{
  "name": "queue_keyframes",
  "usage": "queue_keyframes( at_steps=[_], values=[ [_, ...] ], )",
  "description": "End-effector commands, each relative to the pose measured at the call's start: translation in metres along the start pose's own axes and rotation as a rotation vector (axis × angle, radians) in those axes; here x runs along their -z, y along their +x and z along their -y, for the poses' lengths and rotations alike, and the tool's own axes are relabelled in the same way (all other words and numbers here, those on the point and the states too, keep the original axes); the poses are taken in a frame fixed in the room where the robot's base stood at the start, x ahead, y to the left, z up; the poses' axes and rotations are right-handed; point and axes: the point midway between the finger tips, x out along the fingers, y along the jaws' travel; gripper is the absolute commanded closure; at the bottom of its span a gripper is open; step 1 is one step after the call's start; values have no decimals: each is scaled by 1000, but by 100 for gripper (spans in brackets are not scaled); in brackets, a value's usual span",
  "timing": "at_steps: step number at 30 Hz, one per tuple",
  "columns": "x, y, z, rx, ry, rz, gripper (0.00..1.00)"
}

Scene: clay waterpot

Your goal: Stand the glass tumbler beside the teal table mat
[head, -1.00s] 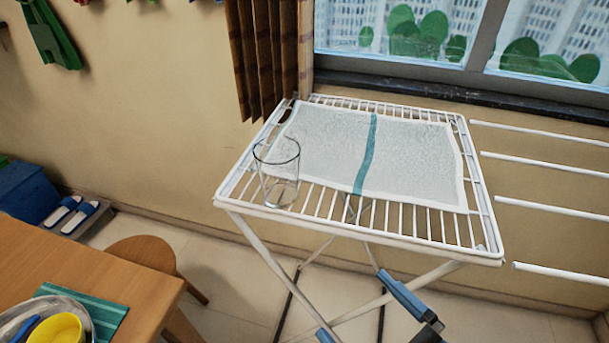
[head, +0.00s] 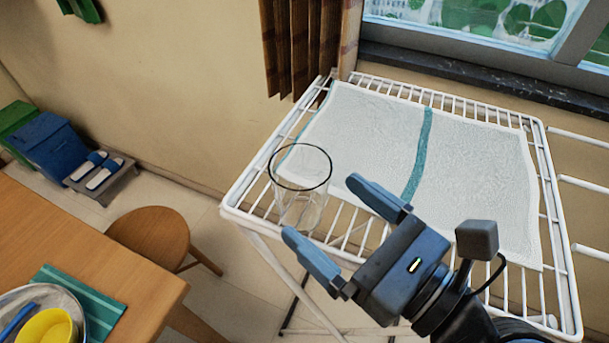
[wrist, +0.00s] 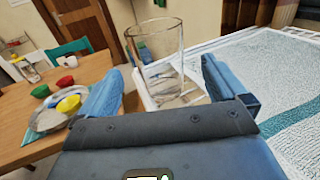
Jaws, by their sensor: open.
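The clear glass tumbler (head: 299,190) stands upright on the white wire drying rack, at its front left corner. In the wrist view the tumbler (wrist: 156,55) shows beyond and between my two blue fingers. My gripper (head: 330,217) is open, with its fingers pointing toward the tumbler from the right; nothing is held. The fingers do not look closed on the glass. The teal table mat (head: 64,302) lies on the wooden table at the lower left, partly under a metal tray and cut off by the picture edge.
A white towel with a teal stripe (head: 470,170) covers much of the rack (head: 232,212). On the wooden table (head: 85,240) stand a metal tray (head: 18,300) and a yellow bowl (head: 45,330). A round stool (head: 150,235) stands between table and rack. The tabletop behind the mat looks clear.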

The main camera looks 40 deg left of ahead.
Motion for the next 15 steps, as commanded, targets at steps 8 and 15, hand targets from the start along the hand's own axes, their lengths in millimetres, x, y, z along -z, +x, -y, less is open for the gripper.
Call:
queue_keyframes(
  at_steps=[8, 15],
  values=[
    [-1, 26, -1, -2, 0, 1, 1],
    [-2, 50, -2, -3, -1, 1, 1]
  ],
)
